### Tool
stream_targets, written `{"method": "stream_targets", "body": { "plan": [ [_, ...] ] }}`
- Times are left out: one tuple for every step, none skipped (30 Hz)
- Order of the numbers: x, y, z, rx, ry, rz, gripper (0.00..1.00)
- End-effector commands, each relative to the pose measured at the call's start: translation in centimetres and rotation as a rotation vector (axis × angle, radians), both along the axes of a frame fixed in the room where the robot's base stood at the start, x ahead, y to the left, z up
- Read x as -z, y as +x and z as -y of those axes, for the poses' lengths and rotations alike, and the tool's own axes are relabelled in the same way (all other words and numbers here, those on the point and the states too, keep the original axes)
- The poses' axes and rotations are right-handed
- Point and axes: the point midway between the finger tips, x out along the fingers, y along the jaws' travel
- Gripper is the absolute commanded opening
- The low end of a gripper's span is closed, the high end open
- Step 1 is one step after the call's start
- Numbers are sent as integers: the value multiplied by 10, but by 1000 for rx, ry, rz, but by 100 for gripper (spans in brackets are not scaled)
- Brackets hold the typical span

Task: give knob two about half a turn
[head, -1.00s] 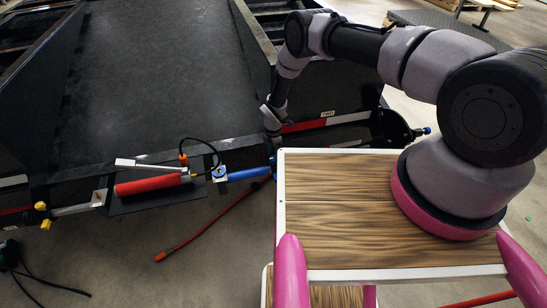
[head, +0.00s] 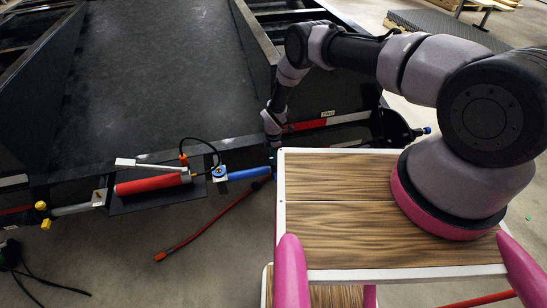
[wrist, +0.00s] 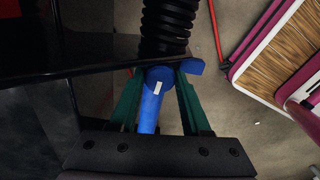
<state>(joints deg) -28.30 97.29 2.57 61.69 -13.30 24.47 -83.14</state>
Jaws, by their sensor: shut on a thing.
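A label reading TWO (head: 327,113) is on the trailer frame beside my wrist in the head view. In the wrist view a blue knob (wrist: 157,90) with a short white mark on its face sits between the green fingers of my gripper (wrist: 158,78). The fingers are shut on it, one on each side. A blue part sticks out to the right past the right fingertip. In the head view my gripper (head: 275,146) is small and dark at the frame's edge, and its hold on the knob is mostly hidden there.
A black ribbed coil (wrist: 167,22) is just beyond the knob. A red cylinder (head: 150,185) and a blue cylinder (head: 248,173) lie along the frame to the left. My wood-topped base stands close by. A red hose (head: 205,228) lies on the floor.

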Motion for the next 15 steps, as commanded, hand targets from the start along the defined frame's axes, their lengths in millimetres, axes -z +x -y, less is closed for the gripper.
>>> {"method": "stream_targets", "body": {
  "plan": [
    [0,0,0,50,0,0,0],
    [0,0,0,86,0,0,0],
    [0,0,0,132,0,0,0],
    [0,0,0,165,0,0,0],
    [0,0,0,195,0,0,0],
    [0,0,0,231,0,0,0],
    [0,0,0,255,0,0,0],
    [0,0,0,273,0,0,0],
    [0,0,0,293,0,0,0],
    [0,0,0,303,0,0,0],
    [0,0,0,310,0,0,0],
    [0,0,0,315,0,0,0],
    [0,0,0,315,0,0,0],
    [0,0,0,315,0,0,0],
    [0,0,0,315,0,0,0]
  ]
}}
